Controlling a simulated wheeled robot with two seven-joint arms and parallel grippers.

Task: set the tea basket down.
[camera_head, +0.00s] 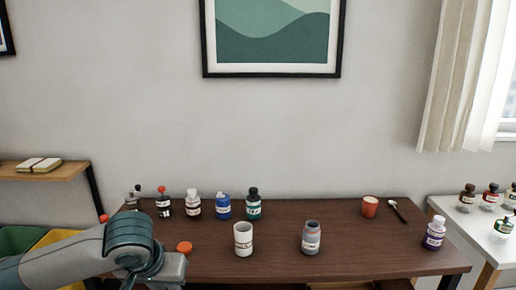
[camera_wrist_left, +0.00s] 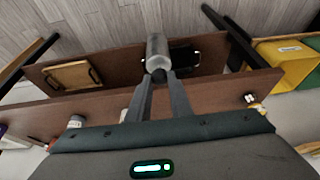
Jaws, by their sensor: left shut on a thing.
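My left gripper (camera_wrist_left: 160,78) is shut on a grey, metal-looking cylinder, which I take to be the tea basket (camera_wrist_left: 157,52). In the left wrist view it stands out beyond the fingertips, in front of a brown table's edge and lower shelf. I cannot tell whether it touches anything. In the head view my left arm comes in at the lower left, and its fingers and the held basket do not show. A white mug (camera_head: 243,240) with a label and a grey-blue jar (camera_head: 311,239) stand upright near the tabletop's front. My right gripper is not in view.
Several bottles, including a blue one (camera_head: 223,206), line the back left of the brown table (camera_head: 350,258). An orange lid (camera_head: 184,248) lies near my arm. An orange cup (camera_head: 370,207) and purple bottle (camera_head: 434,233) stand right. The front middle-right is clear.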

